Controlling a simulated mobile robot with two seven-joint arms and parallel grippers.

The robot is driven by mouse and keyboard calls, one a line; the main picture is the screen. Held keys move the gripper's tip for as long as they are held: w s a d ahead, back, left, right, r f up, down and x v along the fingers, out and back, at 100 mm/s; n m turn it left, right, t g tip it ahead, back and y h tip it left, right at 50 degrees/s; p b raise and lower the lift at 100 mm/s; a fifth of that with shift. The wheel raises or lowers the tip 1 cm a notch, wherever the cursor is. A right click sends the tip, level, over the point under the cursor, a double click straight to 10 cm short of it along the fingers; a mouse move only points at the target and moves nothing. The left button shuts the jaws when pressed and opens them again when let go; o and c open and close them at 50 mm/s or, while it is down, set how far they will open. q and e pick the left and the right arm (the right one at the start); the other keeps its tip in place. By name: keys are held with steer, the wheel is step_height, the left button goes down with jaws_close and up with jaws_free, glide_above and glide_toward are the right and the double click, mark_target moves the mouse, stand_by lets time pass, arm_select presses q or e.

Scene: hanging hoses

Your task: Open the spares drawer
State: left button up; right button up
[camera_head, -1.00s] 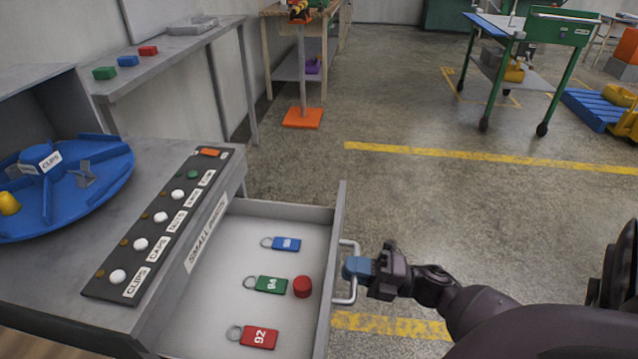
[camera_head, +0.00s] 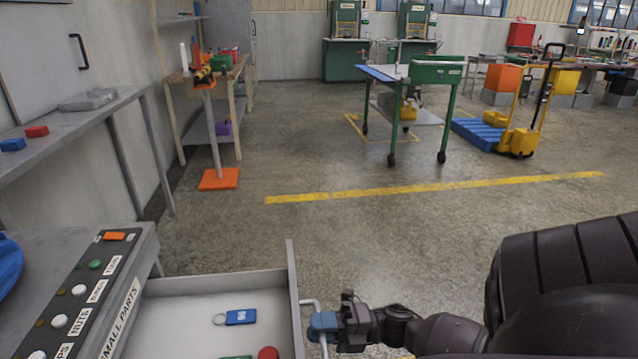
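An open drawer (camera_head: 200,295) marked SMALL PARTS sticks out to the right of the grey bench at the lower left. A blue key tag (camera_head: 241,317), part of a green tag (camera_head: 236,357) and a red cylinder (camera_head: 267,353) lie in it. My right gripper (camera_head: 323,321) has its blue fingertips on the drawer's bar handle (camera_head: 309,303). It appears shut around the bar, though the fingertips hide the grip itself. The drawer's near part is cut off by the picture's lower edge. My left gripper is out of view.
A green cart (camera_head: 440,72) and a yellow pallet truck (camera_head: 515,138) stand farther back. The floor between is clear.

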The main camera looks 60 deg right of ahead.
steer(key=shift+o, duration=1.1)
steer(key=shift+s, duration=0.1)
steer(key=v, duration=1)
steer(key=shift+s+d, duration=0.2)
steer(key=shift+d, duration=0.05)
steer(key=shift+a, duration=0.1)
